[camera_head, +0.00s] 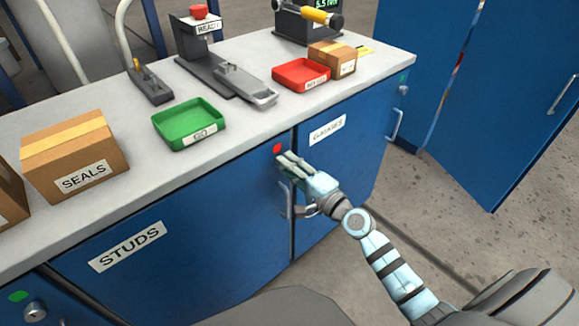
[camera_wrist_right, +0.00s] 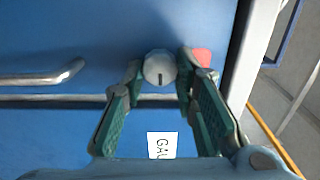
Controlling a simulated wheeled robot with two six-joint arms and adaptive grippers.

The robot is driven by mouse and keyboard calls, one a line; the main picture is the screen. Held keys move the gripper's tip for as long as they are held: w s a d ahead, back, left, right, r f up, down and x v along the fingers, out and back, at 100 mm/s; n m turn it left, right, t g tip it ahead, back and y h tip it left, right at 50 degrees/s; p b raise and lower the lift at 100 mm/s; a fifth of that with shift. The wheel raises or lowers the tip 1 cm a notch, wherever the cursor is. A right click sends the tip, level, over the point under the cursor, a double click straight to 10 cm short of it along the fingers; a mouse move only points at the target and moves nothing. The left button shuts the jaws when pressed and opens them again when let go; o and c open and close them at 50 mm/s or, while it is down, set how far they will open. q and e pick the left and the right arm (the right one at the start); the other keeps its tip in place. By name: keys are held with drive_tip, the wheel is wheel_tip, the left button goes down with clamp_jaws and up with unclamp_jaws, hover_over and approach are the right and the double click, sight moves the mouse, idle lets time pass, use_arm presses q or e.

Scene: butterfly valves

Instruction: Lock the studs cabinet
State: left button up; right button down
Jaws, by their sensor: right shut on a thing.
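The studs cabinet is the blue door marked STUDS (camera_head: 175,235), closed under the grey worktop. A red indicator (camera_head: 277,148) sits at its upper right corner and shows also in the right wrist view (camera_wrist_right: 203,57). A round grey lock knob (camera_wrist_right: 159,68) with a dark slot is beside the indicator. My right gripper (camera_wrist_right: 160,72) has one finger on each side of the knob and is shut on it. In the head view my right gripper (camera_head: 284,160) hides the knob. The door's handle (camera_head: 285,198) is just below it. My left gripper is not in view.
The GAUGES cabinet (camera_head: 345,150) adjoins on the right, with a green indicator (camera_head: 402,79). On the worktop stand a SEALS box (camera_head: 75,150), a green tray (camera_head: 188,124), and a red tray (camera_head: 301,75). A tall blue cabinet (camera_head: 500,100) stands at right. The floor between is clear.

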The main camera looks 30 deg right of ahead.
drive_tip(key=c, duration=1.3)
unclamp_jaws()
drive_tip(key=v, duration=0.7)
drive_tip(key=shift+s+d, duration=0.1)
drive_tip(key=shift+s, duration=0.15)
